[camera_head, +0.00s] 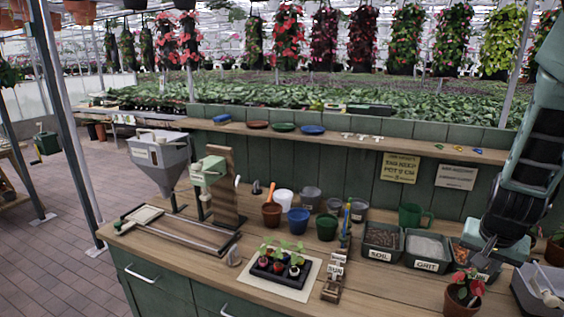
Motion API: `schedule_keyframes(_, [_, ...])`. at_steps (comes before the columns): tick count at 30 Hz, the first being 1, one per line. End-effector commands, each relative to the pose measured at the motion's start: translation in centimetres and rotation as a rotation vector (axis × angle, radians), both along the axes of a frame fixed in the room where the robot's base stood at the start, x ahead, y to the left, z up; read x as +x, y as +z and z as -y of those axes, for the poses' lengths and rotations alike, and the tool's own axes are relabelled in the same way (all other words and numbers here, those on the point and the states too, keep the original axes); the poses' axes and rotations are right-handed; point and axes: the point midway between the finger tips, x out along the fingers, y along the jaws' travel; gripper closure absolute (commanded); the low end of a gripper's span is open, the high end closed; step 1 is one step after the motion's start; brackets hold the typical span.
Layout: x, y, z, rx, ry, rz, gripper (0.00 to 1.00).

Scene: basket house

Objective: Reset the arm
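My arm comes down the right side of the camera_head view, grey-green above and dark below. My gripper (488,247) hangs at its lower end, over the bin at the right end of the labelled row. Its fingers are small and dark, and I cannot tell whether they are open or shut. I see no object clearly held in it. The arm hides part of the right end of the bench and the bins behind it.
Below the gripper stands a potted red flower (463,291). To the left are the SOIL bin (381,255) and GRIT bin (426,266). A seedling tray (280,268), coloured pots and a grey hopper (162,155) stand farther left. A grey container (535,290) is at lower right.

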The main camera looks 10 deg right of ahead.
Motion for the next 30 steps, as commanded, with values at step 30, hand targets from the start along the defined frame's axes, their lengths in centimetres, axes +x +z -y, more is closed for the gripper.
schedule_keyframes(30, [-16.9,0.5,-36.6,0.058,1.536,-0.358,0.71])
